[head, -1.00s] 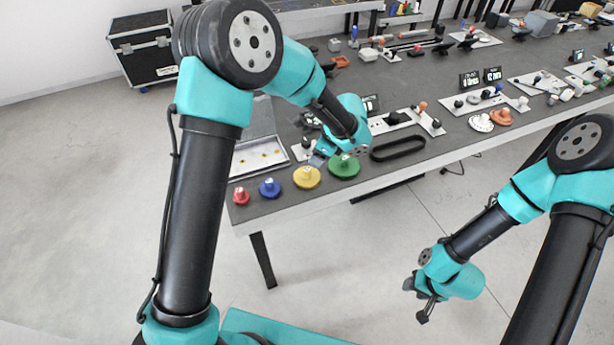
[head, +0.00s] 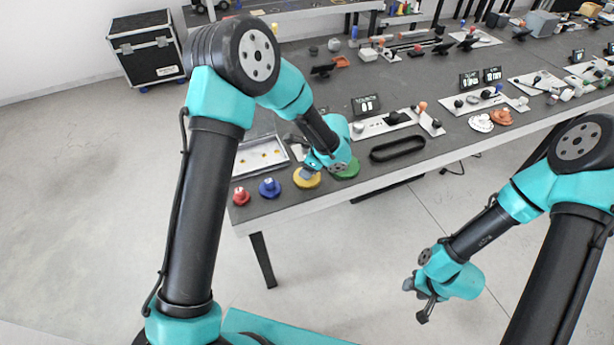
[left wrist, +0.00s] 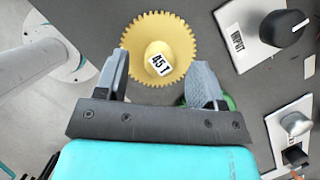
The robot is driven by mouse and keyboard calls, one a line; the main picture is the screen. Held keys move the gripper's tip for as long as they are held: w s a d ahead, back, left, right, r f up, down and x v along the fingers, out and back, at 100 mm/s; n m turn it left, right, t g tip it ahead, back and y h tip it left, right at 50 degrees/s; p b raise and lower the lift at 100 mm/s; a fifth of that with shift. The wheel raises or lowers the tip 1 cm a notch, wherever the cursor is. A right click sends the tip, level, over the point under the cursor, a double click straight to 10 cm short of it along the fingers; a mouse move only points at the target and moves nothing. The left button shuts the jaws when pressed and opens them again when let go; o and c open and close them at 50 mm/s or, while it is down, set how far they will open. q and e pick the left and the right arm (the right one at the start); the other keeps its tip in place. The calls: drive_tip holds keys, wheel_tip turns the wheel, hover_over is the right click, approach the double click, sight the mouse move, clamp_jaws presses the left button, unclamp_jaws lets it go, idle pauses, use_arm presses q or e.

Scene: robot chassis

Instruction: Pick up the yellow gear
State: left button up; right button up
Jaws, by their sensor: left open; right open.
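The yellow gear (head: 306,178) lies flat near the table's front edge. In the left wrist view the yellow gear (left wrist: 181,42) shows a raised hub with a "451" label. My left gripper (head: 308,172) is at the gear in the head view and partly covers it. In the left wrist view my left gripper (left wrist: 160,78) is open, with its fingers apart on either side of the gear's near part and nothing held. Whether the fingers touch the gear cannot be told. My right gripper (head: 417,304) is open and empty, off the table's front.
A green gear (head: 348,169) lies to the right, partly hidden by my left arm. A blue gear (head: 269,187) and a red gear (head: 240,195) lie to the left. A tray (head: 262,155) is behind them. A black oval ring (head: 397,148) lies farther right.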

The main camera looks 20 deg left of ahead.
use_arm(q)
drive_tip(key=shift+x, duration=1.2)
drive_tip(key=c, duration=1.1)
drive_tip(key=shift+o, duration=0.2)
drive_tip(key=shift+r, duration=0.15)
drive_tip(key=shift+r, duration=0.55)
drive_tip(key=shift+s+d+r, duration=0.1)
drive_tip(key=shift+s+r, duration=0.05)
drive_tip(key=shift+r, duration=0.45)
drive_tip(key=shift+s+r, duration=0.15)
drive_tip(key=shift+r, duration=0.45)
drive_tip(key=s+d+r, duration=0.1)
drive_tip(key=s+d, duration=0.3)
drive_tip(key=s, duration=1)
drive_tip(key=shift+s+r, duration=0.15)
drive_tip(key=shift+s, duration=0.25)
drive_tip(key=shift+d, duration=0.1)
